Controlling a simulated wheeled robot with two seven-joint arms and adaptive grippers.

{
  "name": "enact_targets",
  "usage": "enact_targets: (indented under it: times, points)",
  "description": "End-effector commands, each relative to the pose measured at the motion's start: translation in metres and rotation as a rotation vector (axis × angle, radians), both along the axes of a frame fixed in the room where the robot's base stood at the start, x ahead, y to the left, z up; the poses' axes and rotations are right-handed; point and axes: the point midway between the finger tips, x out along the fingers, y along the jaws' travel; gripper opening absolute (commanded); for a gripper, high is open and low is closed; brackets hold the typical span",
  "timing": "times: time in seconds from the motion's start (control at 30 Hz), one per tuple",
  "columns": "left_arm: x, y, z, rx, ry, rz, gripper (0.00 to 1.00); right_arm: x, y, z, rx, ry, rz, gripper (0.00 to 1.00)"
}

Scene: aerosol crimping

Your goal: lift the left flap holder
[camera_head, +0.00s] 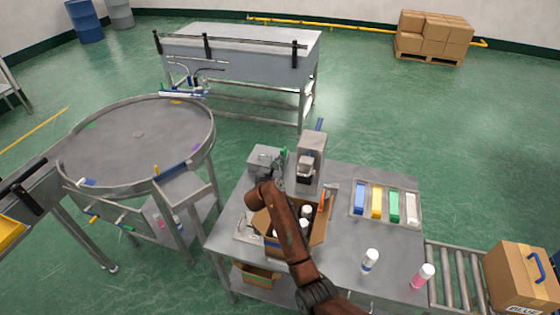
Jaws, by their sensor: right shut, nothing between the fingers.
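An open cardboard box (318,228) with several white-capped cans (306,211) stands on the grey steel table. My right arm crosses in front of the box and hides part of its left side. My right gripper (279,182) is beyond the box's far left side, close to the grey crimping machine. It is shut and holds nothing. An orange piece (322,202) stands at the box's right side. A thin metal piece (244,229) lies left of the box. I cannot tell which piece is the left flap holder; my arm may hide it. My left gripper is not in view.
The crimping machine (312,160) stands behind the box. A tray (416,214) of coloured blocks is to the right. Two cans, one white and blue (370,260) and one pink (422,276), stand near the front. A round table (135,145) is at left.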

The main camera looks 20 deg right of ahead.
Motion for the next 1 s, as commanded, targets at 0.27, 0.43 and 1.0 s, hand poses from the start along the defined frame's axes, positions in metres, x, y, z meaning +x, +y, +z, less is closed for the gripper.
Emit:
enact_targets:
  times: [0.27, 0.43, 1.0]
  points:
    - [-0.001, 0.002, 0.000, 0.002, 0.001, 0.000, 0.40, -0.019, 0.014, 0.004, 0.003, -0.002, 0.001, 0.00]
    - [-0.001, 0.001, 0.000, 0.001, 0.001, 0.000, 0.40, -0.042, 0.029, 0.010, 0.004, -0.001, 0.000, 0.00]
    - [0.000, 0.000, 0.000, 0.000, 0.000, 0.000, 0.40, -0.061, 0.041, 0.015, -0.001, 0.001, 0.000, 0.00]
